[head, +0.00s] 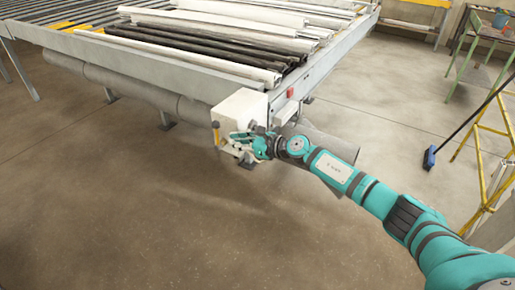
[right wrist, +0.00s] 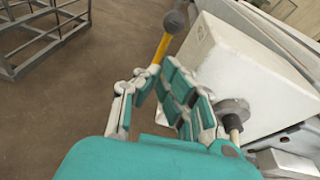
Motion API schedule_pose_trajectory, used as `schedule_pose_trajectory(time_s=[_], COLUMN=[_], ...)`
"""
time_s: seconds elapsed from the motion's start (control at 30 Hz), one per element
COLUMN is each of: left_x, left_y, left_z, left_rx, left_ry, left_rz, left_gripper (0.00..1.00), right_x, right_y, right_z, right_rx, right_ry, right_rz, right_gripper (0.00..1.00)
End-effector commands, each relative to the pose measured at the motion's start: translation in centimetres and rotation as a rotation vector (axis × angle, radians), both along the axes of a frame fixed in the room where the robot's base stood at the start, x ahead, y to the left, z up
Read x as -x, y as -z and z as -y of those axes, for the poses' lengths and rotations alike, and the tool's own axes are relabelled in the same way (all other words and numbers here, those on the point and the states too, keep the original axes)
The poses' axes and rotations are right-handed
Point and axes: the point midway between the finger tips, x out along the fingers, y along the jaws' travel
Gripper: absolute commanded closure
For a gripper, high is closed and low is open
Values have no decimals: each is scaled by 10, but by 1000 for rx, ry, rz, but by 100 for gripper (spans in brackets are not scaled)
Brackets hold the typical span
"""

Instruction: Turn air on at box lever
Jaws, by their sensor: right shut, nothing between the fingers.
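The white box (head: 243,108) is mounted at the near corner of the conveyor table's frame, and its side fills the right of the right wrist view (right wrist: 230,70). A yellow lever with a dark ball knob (head: 215,127) stands at the box's left side. In the right wrist view the lever (right wrist: 161,48) points upward just beyond the fingertips, its lower end hidden by the fingers. My right gripper (head: 232,137), teal and grey, is shut and empty in front of the box, close beside the lever. I cannot tell whether it touches the lever. My left gripper is out of view.
Long dark and white profiles (head: 215,45) lie on the roller table. A red button (head: 291,92) sits on the frame right of the box. A thick grey pipe (head: 130,85) runs below. A blue broom (head: 430,158) and a yellow ladder stand at right. The front floor is clear.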

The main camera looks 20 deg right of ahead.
Motion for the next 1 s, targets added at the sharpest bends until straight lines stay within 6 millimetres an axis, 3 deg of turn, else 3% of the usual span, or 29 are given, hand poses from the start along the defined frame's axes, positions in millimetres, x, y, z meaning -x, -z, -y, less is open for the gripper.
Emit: schedule_pose_trajectory(time_s=[0.03, 0.1, 0.3, 0.5, 1.0], left_x=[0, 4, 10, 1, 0], left_y=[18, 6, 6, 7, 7], left_z=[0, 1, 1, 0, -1], left_rx=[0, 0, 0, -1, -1], left_ry=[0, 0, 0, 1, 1], left_rz=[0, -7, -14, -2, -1], left_gripper=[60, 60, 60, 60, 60], right_x=[1, 11, 37, 53, 57], right_y=[16, -9, -38, -56, -62], right_z=[5, 15, 35, 48, 51], right_rx=[1, 5, 4, 1, -1], right_ry=[1, 0, -1, -1, 0], right_rz=[-1, 5, 2, 1, -1], right_gripper=[100, 100, 100, 100, 100])
